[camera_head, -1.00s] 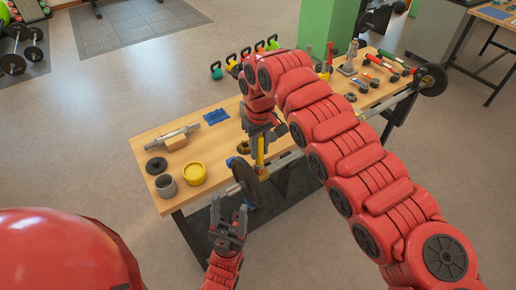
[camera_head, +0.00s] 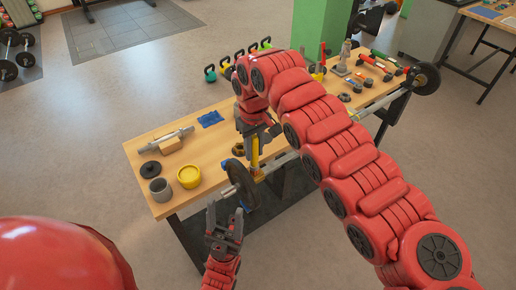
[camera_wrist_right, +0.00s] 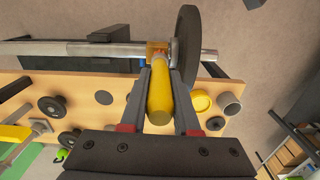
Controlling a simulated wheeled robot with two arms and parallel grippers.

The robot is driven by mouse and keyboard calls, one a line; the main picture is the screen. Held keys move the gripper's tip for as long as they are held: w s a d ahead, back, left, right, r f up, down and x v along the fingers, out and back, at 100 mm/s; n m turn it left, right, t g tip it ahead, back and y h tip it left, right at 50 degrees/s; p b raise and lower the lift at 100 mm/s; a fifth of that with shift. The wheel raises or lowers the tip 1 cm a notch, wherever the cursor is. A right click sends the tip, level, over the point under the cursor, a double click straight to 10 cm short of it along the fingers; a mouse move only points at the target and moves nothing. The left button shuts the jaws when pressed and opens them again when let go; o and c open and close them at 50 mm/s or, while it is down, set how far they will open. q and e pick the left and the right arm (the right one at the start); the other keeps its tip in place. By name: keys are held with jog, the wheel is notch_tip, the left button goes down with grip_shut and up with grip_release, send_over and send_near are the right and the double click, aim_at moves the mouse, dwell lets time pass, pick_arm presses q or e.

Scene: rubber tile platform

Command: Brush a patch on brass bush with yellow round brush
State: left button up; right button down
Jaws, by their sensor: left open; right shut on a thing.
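My right gripper (camera_wrist_right: 160,110) is shut on the yellow round brush (camera_wrist_right: 160,92) by its handle. In the head view, the brush (camera_head: 255,152) hangs upright below my right arm, over the bar at the bench's front edge. The brass bush (camera_wrist_right: 157,49) is a small orange-gold piece around the bar, beside the black disc (camera_wrist_right: 186,45). The brush's far end is at the bush in the wrist view; its bristles are hidden, so I cannot tell whether they touch. My left gripper (camera_head: 224,218) is open and empty, in front of the bench below the disc.
The wooden bench (camera_head: 215,150) holds a yellow tin (camera_head: 188,177), a grey cup (camera_head: 160,189), a black ring (camera_head: 150,169), a blue cloth (camera_head: 210,118) and several tools at the far right. The barbell's other disc (camera_head: 425,78) overhangs the bench's right end.

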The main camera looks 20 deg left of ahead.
jog(key=shift+s+a, duration=0.15)
jog(key=shift+s, duration=0.1)
jog(key=shift+w, duration=0.1)
jog(key=shift+w+d, duration=0.6)
jog(key=shift+w, duration=0.2)
jog(key=shift+s+a+f+b, duration=0.1)
jog(key=shift+s+a+b, duration=0.2)
jog(key=shift+s, duration=0.1)
jog(key=shift+s+a, duration=0.25)
jog(key=shift+s, duration=0.25)
jog(key=shift+w, duration=0.15)
